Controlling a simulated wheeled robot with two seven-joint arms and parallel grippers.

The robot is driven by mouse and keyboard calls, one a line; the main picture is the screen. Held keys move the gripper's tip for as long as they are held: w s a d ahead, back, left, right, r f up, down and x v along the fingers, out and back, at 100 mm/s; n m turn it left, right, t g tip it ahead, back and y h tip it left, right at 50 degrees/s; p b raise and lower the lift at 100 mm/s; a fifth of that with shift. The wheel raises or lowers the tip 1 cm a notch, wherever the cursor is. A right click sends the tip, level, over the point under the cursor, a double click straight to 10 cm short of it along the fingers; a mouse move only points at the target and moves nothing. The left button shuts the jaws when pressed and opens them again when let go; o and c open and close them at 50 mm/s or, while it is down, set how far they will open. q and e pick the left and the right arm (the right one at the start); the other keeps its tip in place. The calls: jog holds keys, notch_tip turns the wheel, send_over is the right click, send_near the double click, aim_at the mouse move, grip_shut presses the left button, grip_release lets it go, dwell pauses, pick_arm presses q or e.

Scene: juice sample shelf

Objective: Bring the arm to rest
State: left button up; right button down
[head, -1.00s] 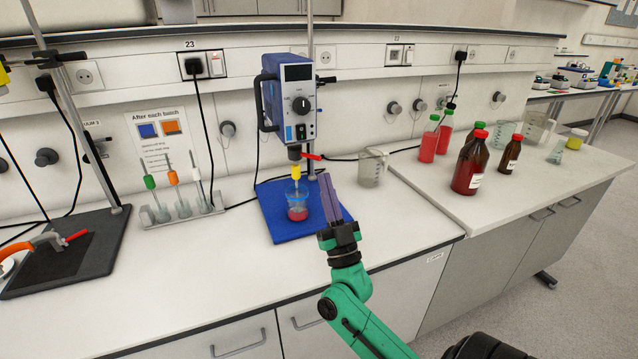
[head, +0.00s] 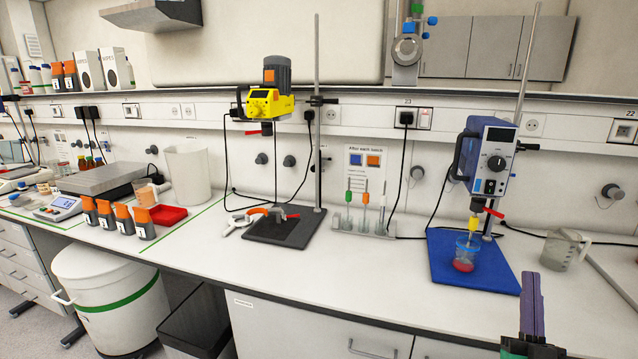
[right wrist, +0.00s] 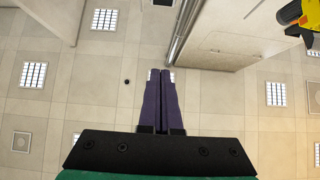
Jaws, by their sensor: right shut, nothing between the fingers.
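My right gripper (head: 532,305) shows at the lower right of the head view, its purple fingers pointing up in front of the bench edge. In the right wrist view its fingers (right wrist: 161,105) lie together with nothing between them, against the ceiling. A blue overhead stirrer (head: 490,160) stands behind it. My left gripper is not in view.
A clear jug (head: 565,250) stands right of the blue mat. A rack with colored stirring rods (head: 362,225) and a yellow stirrer (head: 268,103) on a black-based stand are further left. The bench front (head: 330,270) between them is clear. A white bin (head: 108,295) stands below left.

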jog(key=w+a+f+n+g+y, duration=0.15)
jog(key=f+g+y, duration=0.25)
jog(key=f, duration=1)
jog(key=w+a+f+n+g+y, duration=0.1)
jog(key=w+f+n+g+y, duration=0.2)
jog(key=f, duration=1.1)
jog(key=s+a+f+g+y, duration=0.1)
jog(key=s+f+g, duration=0.1)
jog(key=f, duration=0.5)
jog(key=s+a+f+g, duration=0.2)
jog(key=s+f+g, duration=0.1)
jog(key=f, duration=0.5)
jog(key=s+a+f+n+g+y, duration=0.15)
jog(key=s+f+g, duration=0.25)
jog(key=s+f, duration=0.45)
jog(key=s+a+f+g, duration=0.2)
jog(key=s+f+g, duration=0.1)
jog(key=s+f, duration=0.5)
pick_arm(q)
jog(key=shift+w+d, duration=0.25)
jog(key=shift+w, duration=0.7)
pick_arm(e)
jog(key=s+a+f+g, duration=0.1)
jog(key=s+f+g, duration=0.2)
jog(key=s, duration=0.5)
jog(key=s+f+g, duration=0.3)
jog(key=s+f, duration=0.1)
jog(key=s, duration=0.4)
jog(key=shift+s+a+f, duration=0.35)
jog(key=shift+s+f, duration=0.05)
